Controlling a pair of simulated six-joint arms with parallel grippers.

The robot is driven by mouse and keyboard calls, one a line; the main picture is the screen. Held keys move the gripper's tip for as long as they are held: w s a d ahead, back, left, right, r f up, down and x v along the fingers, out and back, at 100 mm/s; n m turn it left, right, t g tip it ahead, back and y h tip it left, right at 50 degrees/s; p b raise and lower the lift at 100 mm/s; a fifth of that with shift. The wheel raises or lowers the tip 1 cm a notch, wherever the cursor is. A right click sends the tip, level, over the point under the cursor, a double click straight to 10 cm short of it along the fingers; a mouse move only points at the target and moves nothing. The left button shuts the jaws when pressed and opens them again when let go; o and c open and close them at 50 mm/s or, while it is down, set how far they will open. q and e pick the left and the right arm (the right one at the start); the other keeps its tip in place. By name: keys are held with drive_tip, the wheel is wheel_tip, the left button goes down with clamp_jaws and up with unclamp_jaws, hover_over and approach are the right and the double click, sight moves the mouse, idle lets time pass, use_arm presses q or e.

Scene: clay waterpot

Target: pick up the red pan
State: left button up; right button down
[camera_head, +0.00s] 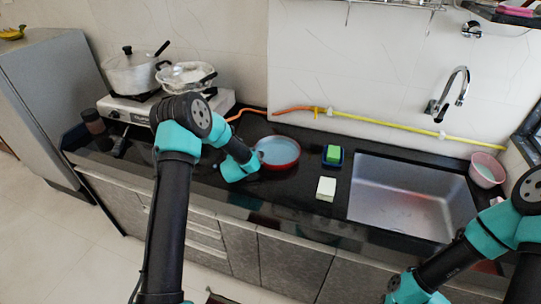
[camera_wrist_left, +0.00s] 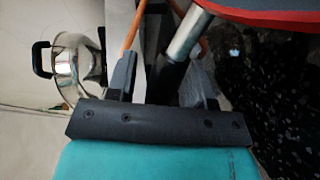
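The red pan (camera_head: 277,153) has a pale blue-grey inside and sits on the black counter left of the sink. Its red rim (camera_wrist_left: 275,14) fills the top right of the left wrist view, with a silver and black handle (camera_wrist_left: 187,38) running down from it. My left gripper (camera_wrist_left: 160,70) is at the pan's left side, with its fingers apart and the handle showing between them. Gaps show beside the handle; I cannot tell how deep it lies between the fingers. In the head view my own arm hides these fingertips. My right arm is at the lower right, its fingers out of frame.
A stove (camera_head: 222,100) with a lidded pot (camera_head: 130,75) and a glass-lidded pan stands at the left. A green sponge (camera_head: 333,153), a white block (camera_head: 326,188) and a sink (camera_head: 410,195) lie right of the pan. An orange-yellow hose (camera_head: 380,127) runs behind.

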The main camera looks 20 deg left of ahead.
use_arm(q)
clamp_jaws()
drive_tip(key=shift+r, duration=0.1)
idle(0.4)
drive_tip(key=shift+r, duration=0.75)
wheel_tip(320, 180, up, 2)
drive_tip(key=shift+r, duration=0.15)
drive_tip(key=d+f+v, duration=0.1)
drive_tip(key=d+v, duration=0.1)
drive_tip(key=v, duration=1.3)
drive_tip(key=shift+d+f, duration=0.2)
drive_tip(key=shift+f, duration=0.15)
